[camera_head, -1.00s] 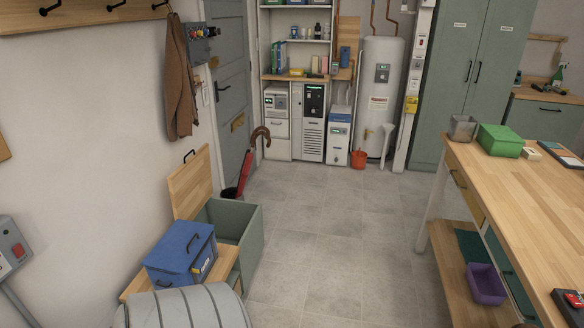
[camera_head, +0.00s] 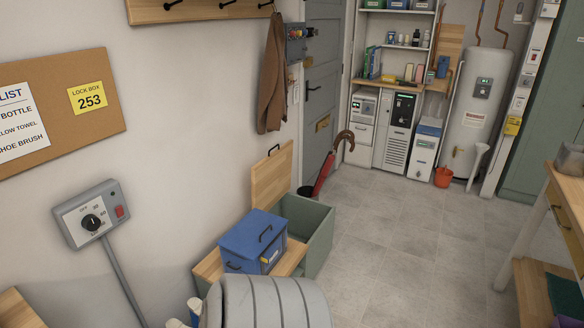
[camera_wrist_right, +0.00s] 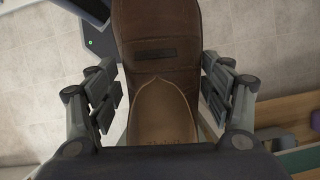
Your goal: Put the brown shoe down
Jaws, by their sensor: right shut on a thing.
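The brown shoe (camera_wrist_right: 160,55) is in the right wrist view, between the two fingers of my right gripper (camera_wrist_right: 160,95). The fingers press on its sides, and its tan opening faces the camera. The grey tiled floor shows beyond it. The shoe and my right gripper are not in the head view. My left gripper is not in view.
A blue lock box (camera_head: 252,242) sits on a wooden bench (camera_head: 208,268) beside an open green bin (camera_head: 318,245). A wall dial (camera_head: 92,222) and notice board (camera_head: 60,110) are at left. The workbench (camera_head: 570,190) is at right. The floor (camera_head: 400,245) between is clear.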

